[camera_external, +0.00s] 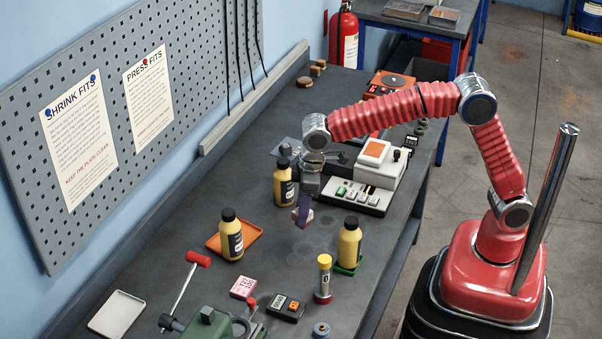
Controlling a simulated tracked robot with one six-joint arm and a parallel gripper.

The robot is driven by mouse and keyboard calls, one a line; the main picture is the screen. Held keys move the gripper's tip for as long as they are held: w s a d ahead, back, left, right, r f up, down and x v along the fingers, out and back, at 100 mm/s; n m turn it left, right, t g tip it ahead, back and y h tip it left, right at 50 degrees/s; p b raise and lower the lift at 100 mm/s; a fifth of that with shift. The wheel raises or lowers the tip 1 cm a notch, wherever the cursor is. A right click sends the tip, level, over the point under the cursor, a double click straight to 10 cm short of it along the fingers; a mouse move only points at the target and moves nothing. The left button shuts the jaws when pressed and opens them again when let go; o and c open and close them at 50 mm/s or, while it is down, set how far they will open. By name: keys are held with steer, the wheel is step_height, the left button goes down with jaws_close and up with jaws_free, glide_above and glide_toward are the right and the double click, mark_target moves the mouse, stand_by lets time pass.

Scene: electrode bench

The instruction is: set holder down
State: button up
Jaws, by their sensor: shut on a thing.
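My gripper (304,208) hangs above the middle of the dark bench (300,262), pointing down. It is shut on a small purple and pale tan piece, which I take to be the holder (303,216). Part of the piece is hidden by the jaws, and its exact shape is too small to tell. It seems to be held above the bench top, but the gap below it is hard to judge.
Yellow bottles stand behind the gripper (284,186), on an orange tray (255,233) and on a green coaster (346,270). A keyed instrument (366,180) is right. A yellow-capped tube (324,282), meter (286,308) and white tray (117,314) are in front. Bare bench lies below the gripper.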

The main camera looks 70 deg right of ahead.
steer(key=w+d+m, duration=0.1)
steer(key=d+m, duration=0.4)
steer(key=d, duration=2)
steer(key=shift+w+d+r+h, duration=0.3)
steer(key=shift+d, duration=0.05)
steer(key=shift+a, duration=0.1)
steer(key=w+a+r+n, duration=0.1)
steer(key=w+a+n, duration=0.1)
steer(key=a+n, duration=0.2)
steer(key=w+a+n+y, duration=0.1)
steer(key=w+a+n, duration=0.1)
steer(key=a+n, duration=0.3)
steer(key=shift+w+r, duration=0.25)
steer(key=shift+r, duration=0.1)
steer(key=shift+d, duration=0.1)
step_height(320, 180, down, 6)
steer(key=shift+f, duration=0.15)
